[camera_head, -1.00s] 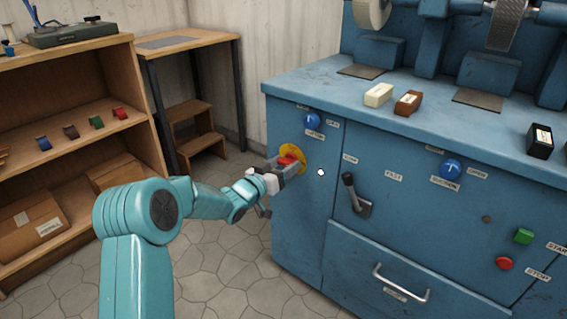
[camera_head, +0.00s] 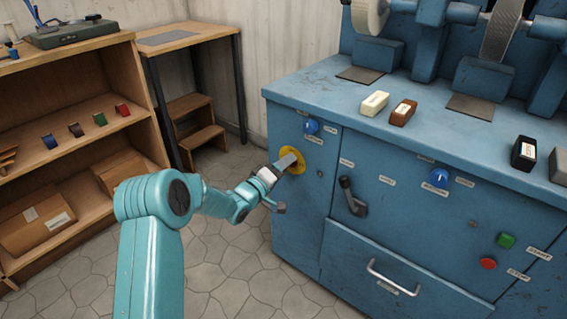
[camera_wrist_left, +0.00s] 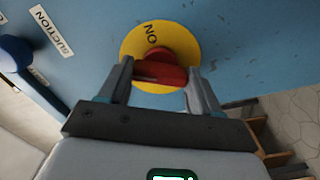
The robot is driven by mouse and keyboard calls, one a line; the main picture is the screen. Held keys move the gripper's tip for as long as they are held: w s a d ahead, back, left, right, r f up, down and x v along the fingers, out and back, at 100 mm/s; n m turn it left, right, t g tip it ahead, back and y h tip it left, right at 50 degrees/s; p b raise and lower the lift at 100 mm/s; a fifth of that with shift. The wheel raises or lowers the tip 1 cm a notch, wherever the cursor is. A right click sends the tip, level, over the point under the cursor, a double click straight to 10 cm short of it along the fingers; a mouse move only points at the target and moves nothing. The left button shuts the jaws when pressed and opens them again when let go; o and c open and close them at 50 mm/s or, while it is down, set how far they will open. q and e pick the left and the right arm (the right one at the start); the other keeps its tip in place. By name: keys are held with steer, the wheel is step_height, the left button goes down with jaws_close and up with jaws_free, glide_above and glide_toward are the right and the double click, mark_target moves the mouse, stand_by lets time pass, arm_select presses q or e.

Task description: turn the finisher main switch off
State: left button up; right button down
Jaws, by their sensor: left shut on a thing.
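The main switch is a red knob (camera_wrist_left: 160,72) on a round yellow plate (camera_wrist_left: 188,42) on the blue finisher's front. The word ON shows on the plate, upside down in the left wrist view. In the head view the yellow plate (camera_head: 299,167) shows around my gripper, which hides the red knob there. My left gripper (camera_head: 289,162) is shut on the red knob, with one finger (camera_wrist_left: 118,82) on each side of it. My right gripper is not in view.
A blue suction knob (camera_head: 311,127) sits just above the switch. A dark lever (camera_head: 350,195), another blue knob (camera_head: 438,178), a green button (camera_head: 506,240) and a red button (camera_head: 488,263) are to the right. A wooden shelf (camera_head: 75,210) stands left. Stone floor is clear between.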

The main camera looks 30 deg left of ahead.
arm_select(q)
steer(key=n+p, duration=0.2)
steer(key=n, duration=0.3)
steer(key=shift+f+n, duration=0.1)
steer(key=shift+n, duration=0.2)
stand_by(0.4)
steer(key=o, duration=1.1)
steer(key=shift+c, duration=0.2)
steer(key=s+a+p, duration=0.1)
steer(key=s+p, duration=0.2)
steer(key=s, duration=1.3)
steer(key=shift+s+a, duration=0.15)
